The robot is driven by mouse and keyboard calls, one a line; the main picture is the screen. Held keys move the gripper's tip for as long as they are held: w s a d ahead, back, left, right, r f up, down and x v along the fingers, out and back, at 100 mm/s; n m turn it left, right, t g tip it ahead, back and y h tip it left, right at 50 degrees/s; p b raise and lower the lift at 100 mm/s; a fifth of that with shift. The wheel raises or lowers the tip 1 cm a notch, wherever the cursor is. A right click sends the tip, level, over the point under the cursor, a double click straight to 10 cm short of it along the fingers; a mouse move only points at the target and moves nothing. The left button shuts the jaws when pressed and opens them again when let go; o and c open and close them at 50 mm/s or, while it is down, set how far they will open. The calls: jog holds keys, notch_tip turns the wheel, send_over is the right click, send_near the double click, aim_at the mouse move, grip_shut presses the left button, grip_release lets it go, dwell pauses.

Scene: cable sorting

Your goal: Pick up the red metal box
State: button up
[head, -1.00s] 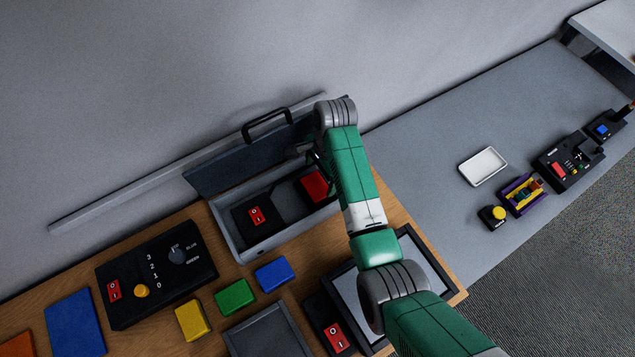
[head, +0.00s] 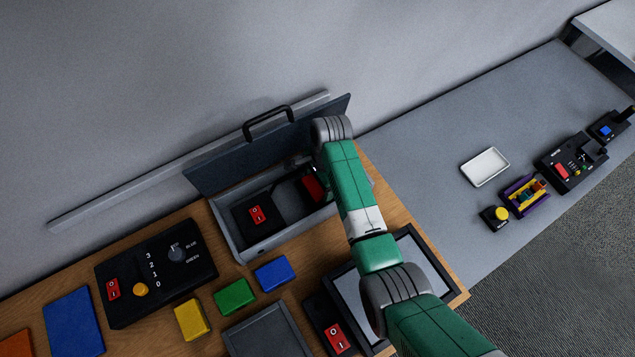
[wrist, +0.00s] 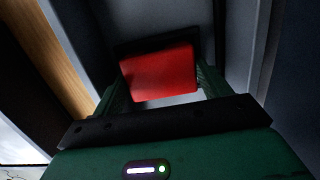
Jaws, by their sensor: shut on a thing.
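The red metal box (head: 313,187) is inside the open grey case (head: 234,236), at its right end, partly hidden behind my arm in the head view. In the wrist view the red box (wrist: 160,73) sits between the two green fingers of my gripper (wrist: 158,85), which is shut on it. Case walls rise close around it in that view. In the head view the fingertips are mostly hidden by my wrist and the case. I cannot tell whether the box touches the case floor.
The case's lid (head: 270,150) stands open against the wall. A black unit with a red switch (head: 256,214) is in the case's left part.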

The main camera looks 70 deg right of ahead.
jog(key=shift+r, duration=0.15)
notch_tip(320, 180, up, 14)
jog(key=shift+r+p, duration=0.25)
jog(key=shift+p, duration=1)
notch_tip(320, 180, up, 13)
jog(key=p, duration=1.2)
jog(key=shift+r+p, duration=0.15)
jog(key=shift+p, duration=0.25)
